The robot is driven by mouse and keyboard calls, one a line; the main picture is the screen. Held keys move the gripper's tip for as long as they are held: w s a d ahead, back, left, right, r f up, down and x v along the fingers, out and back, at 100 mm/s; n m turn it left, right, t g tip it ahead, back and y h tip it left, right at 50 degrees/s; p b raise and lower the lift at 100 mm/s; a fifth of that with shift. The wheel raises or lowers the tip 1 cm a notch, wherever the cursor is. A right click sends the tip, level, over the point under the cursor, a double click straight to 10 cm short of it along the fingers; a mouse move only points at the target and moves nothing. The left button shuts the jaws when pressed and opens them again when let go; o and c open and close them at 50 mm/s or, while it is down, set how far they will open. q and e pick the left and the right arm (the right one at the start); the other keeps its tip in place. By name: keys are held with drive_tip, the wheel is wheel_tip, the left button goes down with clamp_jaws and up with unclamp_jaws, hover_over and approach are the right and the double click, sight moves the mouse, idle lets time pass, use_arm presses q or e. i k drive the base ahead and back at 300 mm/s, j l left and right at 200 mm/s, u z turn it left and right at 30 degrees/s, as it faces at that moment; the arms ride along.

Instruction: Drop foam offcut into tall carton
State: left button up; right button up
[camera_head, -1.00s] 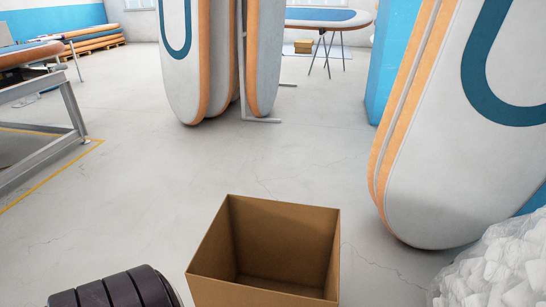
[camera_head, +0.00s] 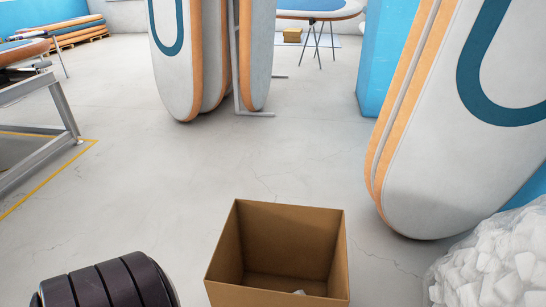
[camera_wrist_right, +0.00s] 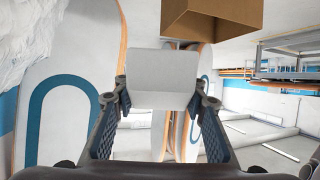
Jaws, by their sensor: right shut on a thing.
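The tall carton (camera_head: 222,262) is brown cardboard, open at the top, and stands at the bottom centre of the head view. Its lower part is cut off by the frame. It also shows in the right wrist view (camera_wrist_right: 222,20) at the top edge. My right gripper (camera_wrist_right: 163,88) is shut on the foam offcut (camera_wrist_right: 163,75), a white block between its two fingers, apart from the carton in that picture. A small pale patch (camera_head: 298,292) shows low in the carton's opening; I cannot tell what it is. My left gripper is in neither view.
Large white boards with orange edges stand upright at the back (camera_head: 175,60) and at the right (camera_head: 420,190). A clear bag of white foam pieces (camera_head: 490,265) lies at the lower right. A metal frame (camera_head: 45,130) is at the left. The floor behind the carton is clear.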

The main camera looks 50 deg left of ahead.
sight(274, 286)
drive_tip(key=k+j, duration=0.1)
drive_tip(key=j, duration=0.3)
drive_tip(key=k+j+z, duration=0.15)
drive_tip(key=j, duration=0.3)
drive_tip(key=k+j, duration=0.1)
drive_tip(key=j, duration=0.3)
drive_tip(key=k+j+z, duration=0.1)
drive_tip(key=j, duration=0.3)
drive_tip(key=k+j, duration=0.2)
drive_tip(key=j, duration=0.2)
drive_tip(key=i+j+z, duration=0.1)
drive_tip(key=j, duration=0.35)
drive_tip(key=i+j, duration=0.15)
drive_tip(key=j, duration=0.35)
drive_tip(key=i+j+z, duration=0.15)
drive_tip(key=j, duration=0.35)
drive_tip(key=i+j+z, duration=0.1)
drive_tip(key=j, duration=0.35)
